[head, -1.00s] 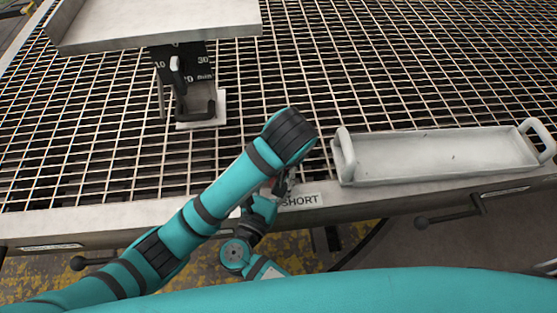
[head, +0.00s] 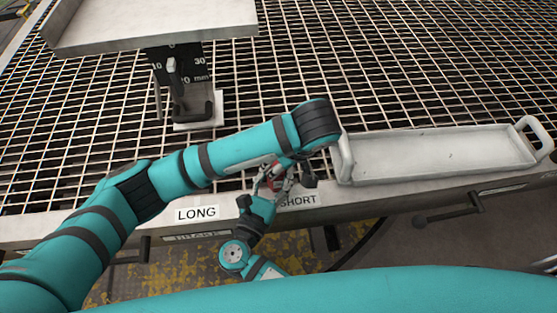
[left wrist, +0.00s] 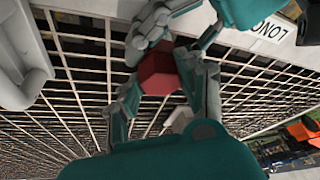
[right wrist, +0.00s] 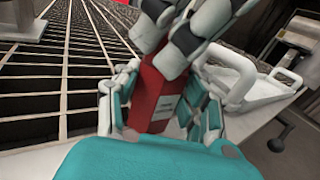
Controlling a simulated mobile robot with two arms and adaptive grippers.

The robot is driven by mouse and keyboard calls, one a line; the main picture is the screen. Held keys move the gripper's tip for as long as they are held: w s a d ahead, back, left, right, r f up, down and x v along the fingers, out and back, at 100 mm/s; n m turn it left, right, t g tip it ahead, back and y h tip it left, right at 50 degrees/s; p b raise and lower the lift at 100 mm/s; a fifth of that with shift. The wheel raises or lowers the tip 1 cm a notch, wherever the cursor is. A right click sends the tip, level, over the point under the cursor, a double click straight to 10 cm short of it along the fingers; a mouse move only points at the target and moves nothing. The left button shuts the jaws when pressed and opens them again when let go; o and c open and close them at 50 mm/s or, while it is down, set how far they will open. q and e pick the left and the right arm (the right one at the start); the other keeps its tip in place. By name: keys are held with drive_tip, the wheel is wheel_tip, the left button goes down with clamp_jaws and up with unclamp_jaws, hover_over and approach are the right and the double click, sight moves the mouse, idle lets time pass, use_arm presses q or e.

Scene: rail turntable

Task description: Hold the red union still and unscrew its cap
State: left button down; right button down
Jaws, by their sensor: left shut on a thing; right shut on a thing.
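The red union (head: 270,181) is held above the front edge of the grating, between my two grippers. In the right wrist view its red body (right wrist: 153,98) with a pale label sits between the fingers of my right gripper (right wrist: 160,112), which is shut on it. In the left wrist view a red, angular end (left wrist: 158,73) lies between the fingers of my left gripper (left wrist: 165,85), which is shut on it. The left fingers come in from the opposite end. The seam between cap and body is hidden by fingers, so I cannot tell how far the cap is turned.
A white tray with handles (head: 440,136) stands at right on the grating (head: 390,60). A raised pale plate (head: 150,28) with a black millimetre scale (head: 182,65) is at upper left. LONG (head: 197,213) and SHORT (head: 299,200) labels are on the front rim.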

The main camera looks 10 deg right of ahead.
use_arm(q)
drive_tip(key=shift+w, duration=0.1)
drive_tip(key=n+g+y, duration=0.1)
drive_tip(key=n, duration=0.1)
drive_tip(key=shift+w+d+n, duration=0.1)
drive_tip(key=shift+n, duration=0.3)
drive_tip(key=n+g, duration=0.1)
drive_tip(key=n, duration=0.2)
drive_tip(key=shift+f+y, duration=0.1)
drive_tip(key=shift+y, duration=0.3)
drive_tip(key=c, duration=0.7)
unclamp_jaws()
drive_tip(key=shift+o, duration=0.3)
drive_tip(key=shift+w+r, duration=0.15)
drive_tip(key=shift+r, duration=1.9)
